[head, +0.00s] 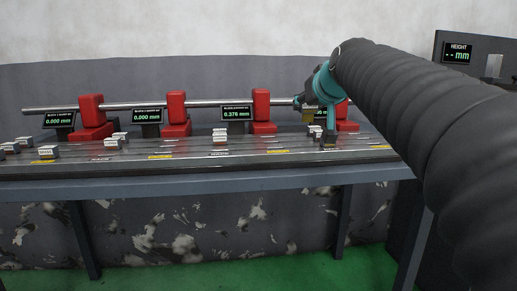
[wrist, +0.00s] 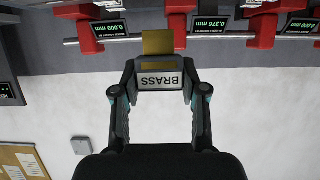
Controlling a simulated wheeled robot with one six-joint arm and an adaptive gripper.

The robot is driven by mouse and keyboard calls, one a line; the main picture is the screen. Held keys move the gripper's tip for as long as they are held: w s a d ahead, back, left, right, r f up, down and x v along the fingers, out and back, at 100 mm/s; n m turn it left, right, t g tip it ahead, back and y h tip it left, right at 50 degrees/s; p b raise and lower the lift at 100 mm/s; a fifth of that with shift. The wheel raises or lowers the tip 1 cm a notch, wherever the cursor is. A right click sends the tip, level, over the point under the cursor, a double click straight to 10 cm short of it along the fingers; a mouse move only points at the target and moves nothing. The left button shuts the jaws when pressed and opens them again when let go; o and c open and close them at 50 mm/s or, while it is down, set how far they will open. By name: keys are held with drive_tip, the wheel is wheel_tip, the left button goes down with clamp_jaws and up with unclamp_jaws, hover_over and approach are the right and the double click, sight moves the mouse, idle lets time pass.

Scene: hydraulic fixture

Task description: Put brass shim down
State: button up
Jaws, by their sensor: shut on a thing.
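The brass shim shows in the wrist view as a gold tab (wrist: 157,42) on a block with a white label reading BRASS (wrist: 160,80). My gripper (wrist: 160,88) is shut on the labelled block, one finger on each side, and the gold tab points away from the palm. In the head view my gripper (head: 328,138) is over the right part of the bench, in front of the rightmost red block (head: 346,116). The shim is small and partly hidden there, and I cannot tell whether it touches anything below.
A long metal rod (head: 215,103) runs through several red blocks along the bench (head: 190,168). Displays (head: 146,116) stand beside them; one reads 0.376 mm (head: 237,113). Small labelled blocks (head: 220,137) stand along the bench top. A height gauge (head: 458,53) is at far right.

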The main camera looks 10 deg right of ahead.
drive_tip(key=w+a+f, duration=0.1)
drive_tip(key=w+f, duration=0.1)
drive_tip(key=w, duration=0.1)
drive_tip(key=w+a+f, duration=0.2)
drive_tip(key=w, duration=0.1)
drive_tip(key=w+a+f+p, duration=0.1)
drive_tip(key=w+a+f, duration=0.1)
drive_tip(key=w+f, duration=0.1)
drive_tip(key=shift+w+a, duration=0.25)
drive_tip(key=shift+w, duration=0.3)
drive_tip(key=shift+f, duration=1.95)
drive_tip(key=shift+f+b, duration=0.4)
drive_tip(key=shift+b, duration=0.15)
drive_tip(key=o, duration=1.1)
drive_tip(key=shift+r, duration=0.15)
